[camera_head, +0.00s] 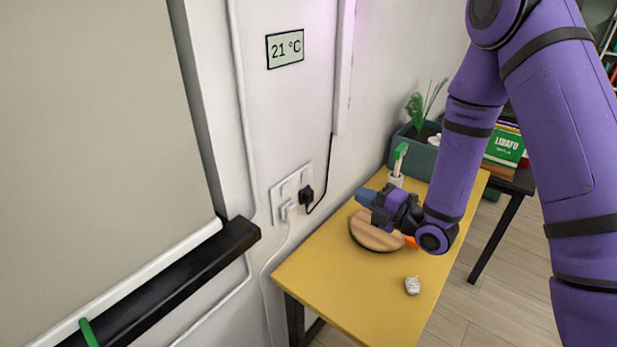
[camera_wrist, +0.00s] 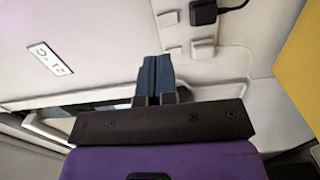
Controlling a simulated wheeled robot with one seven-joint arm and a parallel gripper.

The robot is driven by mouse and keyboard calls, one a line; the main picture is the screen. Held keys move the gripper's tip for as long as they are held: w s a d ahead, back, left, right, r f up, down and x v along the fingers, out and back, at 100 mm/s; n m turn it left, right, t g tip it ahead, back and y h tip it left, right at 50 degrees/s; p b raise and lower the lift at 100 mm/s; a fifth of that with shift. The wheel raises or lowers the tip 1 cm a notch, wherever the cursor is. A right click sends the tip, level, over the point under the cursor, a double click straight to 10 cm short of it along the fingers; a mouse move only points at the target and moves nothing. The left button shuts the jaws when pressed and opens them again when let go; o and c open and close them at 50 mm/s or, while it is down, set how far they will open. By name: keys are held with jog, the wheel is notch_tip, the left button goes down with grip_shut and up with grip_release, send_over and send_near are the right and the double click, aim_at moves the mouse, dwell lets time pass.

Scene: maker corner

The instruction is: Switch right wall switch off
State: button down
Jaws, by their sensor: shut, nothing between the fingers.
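A white double wall plate (camera_head: 291,193) is on the wall above the yellow table, with a black plug in its right side and a white plug in its left. Small switches appear in its upper part; I cannot tell which way they are tipped. The plate also shows in the wrist view (camera_wrist: 172,30), rotated, beyond my fingertips. My gripper (camera_head: 364,197) is shut and empty, its blue fingers pointing left toward the wall, to the right of the plate and apart from it. In the wrist view my gripper (camera_wrist: 154,62) has its fingers together.
A black cable hangs from the black plug (camera_head: 306,195). A dark ledge (camera_head: 200,270) juts out at left.

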aim_at(306, 172)
jog(key=shift+s+a+f+n+y, duration=0.2)
jog(key=shift+s+a+f+y, duration=0.15)
jog(key=shift+f, duration=0.15)
jog(key=shift+s+a+f+n+y, duration=0.25)
jog(key=shift+s+f+y, duration=0.1)
jog(key=shift+f, duration=0.15)
jog(key=shift+w, duration=0.1)
jog(key=x, duration=1.4)
jog(key=shift+r, duration=0.2)
jog(key=shift+w+a+r, duration=0.2)
jog(key=shift+a+r, duration=0.05)
jog(key=shift+r, duration=0.05)
jog(key=shift+r+h, duration=0.2)
jog(key=shift+h, duration=0.2)
jog(key=shift+a, duration=0.1)
